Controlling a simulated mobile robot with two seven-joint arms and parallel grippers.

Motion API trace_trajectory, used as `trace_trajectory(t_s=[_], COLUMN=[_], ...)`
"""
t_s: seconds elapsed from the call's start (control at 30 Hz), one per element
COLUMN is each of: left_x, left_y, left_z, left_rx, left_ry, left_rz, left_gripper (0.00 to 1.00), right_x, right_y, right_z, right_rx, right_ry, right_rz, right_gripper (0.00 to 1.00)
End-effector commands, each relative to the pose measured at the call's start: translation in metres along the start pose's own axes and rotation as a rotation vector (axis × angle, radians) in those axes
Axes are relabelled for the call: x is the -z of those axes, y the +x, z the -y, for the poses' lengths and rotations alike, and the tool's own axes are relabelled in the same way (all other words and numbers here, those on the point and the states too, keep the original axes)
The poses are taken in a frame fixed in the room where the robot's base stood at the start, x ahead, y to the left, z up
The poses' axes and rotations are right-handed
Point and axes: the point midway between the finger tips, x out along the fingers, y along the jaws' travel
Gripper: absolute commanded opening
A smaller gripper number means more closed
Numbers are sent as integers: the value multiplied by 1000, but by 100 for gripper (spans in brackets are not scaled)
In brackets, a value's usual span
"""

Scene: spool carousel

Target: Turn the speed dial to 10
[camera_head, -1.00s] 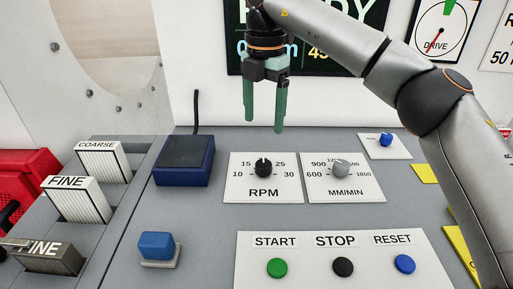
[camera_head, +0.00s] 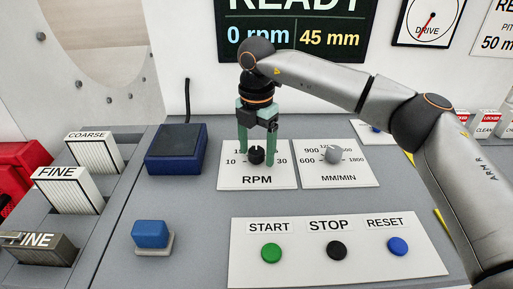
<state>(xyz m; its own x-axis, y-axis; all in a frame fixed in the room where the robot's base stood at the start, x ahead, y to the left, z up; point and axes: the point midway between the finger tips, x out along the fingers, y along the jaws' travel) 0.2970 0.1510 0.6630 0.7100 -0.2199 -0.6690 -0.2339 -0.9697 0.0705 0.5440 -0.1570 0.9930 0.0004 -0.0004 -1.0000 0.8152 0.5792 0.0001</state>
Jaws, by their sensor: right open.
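The speed dial (camera_head: 257,157) is a small black knob on the white RPM plate (camera_head: 257,180), on the grey console. Its scale shows 10 at the lower left and 30 at the lower right; the upper numbers are mostly hidden by my gripper. The knob's exact pointing is hard to make out. My right gripper (camera_head: 257,154) points down over the plate. It is open, with one green finger on each side of the knob; I cannot tell if they touch it. My left gripper is not in view.
A grey MM/MIN dial (camera_head: 333,154) sits just right. A dark blue box (camera_head: 176,150) stands left of the RPM plate. Green START (camera_head: 271,253), black STOP (camera_head: 336,250) and blue RESET (camera_head: 398,246) buttons lie in front. The display (camera_head: 292,35) reads 0 rpm and 45 mm.

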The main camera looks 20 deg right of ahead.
Motion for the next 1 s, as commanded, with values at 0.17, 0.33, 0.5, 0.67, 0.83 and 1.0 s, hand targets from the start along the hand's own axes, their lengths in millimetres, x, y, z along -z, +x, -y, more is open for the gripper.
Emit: trace_trajectory(t_s=[0.17, 0.33, 0.5, 0.67, 0.83, 1.0], left_x=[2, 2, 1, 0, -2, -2], left_y=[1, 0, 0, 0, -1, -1], left_z=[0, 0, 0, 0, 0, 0], left_rx=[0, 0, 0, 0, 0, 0], left_ry=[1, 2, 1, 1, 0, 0], left_rz=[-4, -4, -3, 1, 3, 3], left_gripper=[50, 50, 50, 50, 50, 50], right_x=[0, 0, 0, 0, 0, 0], right_y=[0, 0, 0, 0, -1, -1], right_z=[0, 0, 0, 0, 0, 0], right_rx=[0, 0, 0, 0, 0, 0], right_ry=[0, 0, 0, 0, 0, -1], right_rz=[0, 0, 0, -1, -1, -1], right_gripper=[79, 60, 40, 22, 3, 0])
